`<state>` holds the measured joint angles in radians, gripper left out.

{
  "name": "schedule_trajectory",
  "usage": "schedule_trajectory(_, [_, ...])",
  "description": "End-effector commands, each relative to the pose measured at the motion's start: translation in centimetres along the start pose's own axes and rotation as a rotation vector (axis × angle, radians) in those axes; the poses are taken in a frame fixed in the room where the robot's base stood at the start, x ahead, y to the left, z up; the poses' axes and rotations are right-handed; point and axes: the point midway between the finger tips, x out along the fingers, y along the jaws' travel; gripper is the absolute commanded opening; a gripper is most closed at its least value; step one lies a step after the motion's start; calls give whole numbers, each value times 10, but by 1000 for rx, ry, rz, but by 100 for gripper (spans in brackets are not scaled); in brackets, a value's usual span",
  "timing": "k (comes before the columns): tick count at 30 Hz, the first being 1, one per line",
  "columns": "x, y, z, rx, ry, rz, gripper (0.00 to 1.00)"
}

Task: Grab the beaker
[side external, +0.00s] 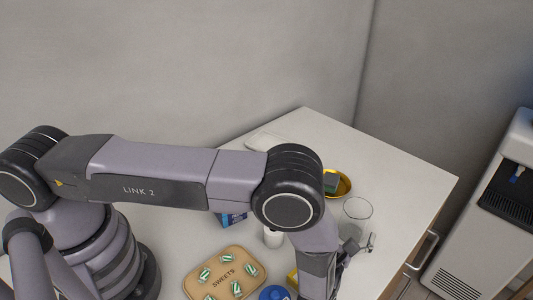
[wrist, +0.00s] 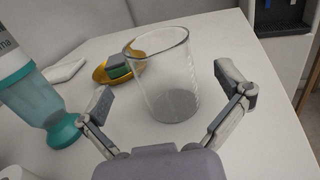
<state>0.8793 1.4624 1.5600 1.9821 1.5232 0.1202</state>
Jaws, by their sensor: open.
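The beaker (wrist: 170,92) is a clear glass cylinder with a rim, upright on the white counter (wrist: 252,145). In the wrist view it stands ahead of my gripper (wrist: 170,98), roughly centred between the two spread fingers. My gripper is open and empty. In the side view the beaker's rim (side external: 357,208) shows as a thin ring near the counter's right side, just beyond my gripper (side external: 358,243). The lower part of the beaker is hard to make out there.
A yellow bowl (wrist: 103,72) with a green item stands behind the beaker, to its left. A teal-capped bottle (wrist: 40,105) is left of my gripper. A sweets tray (side external: 222,258), blue lid (side external: 275,293) and white bottle (side external: 272,238) are near my arm. A water dispenser (side external: 480,230) stands right.

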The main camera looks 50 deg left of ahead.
Motion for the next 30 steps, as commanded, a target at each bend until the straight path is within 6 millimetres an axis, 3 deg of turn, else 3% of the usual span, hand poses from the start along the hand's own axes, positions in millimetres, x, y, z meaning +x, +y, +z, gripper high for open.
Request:
schedule_trajectory(5, [14,0,0,0,0,1,99])
schedule_trajectory(15, [60,1,0,0,0,1,99])
schedule_trajectory(23, [64,0,0,1,1,0,99])
schedule_trajectory(30, [64,0,0,1,1,0,71])
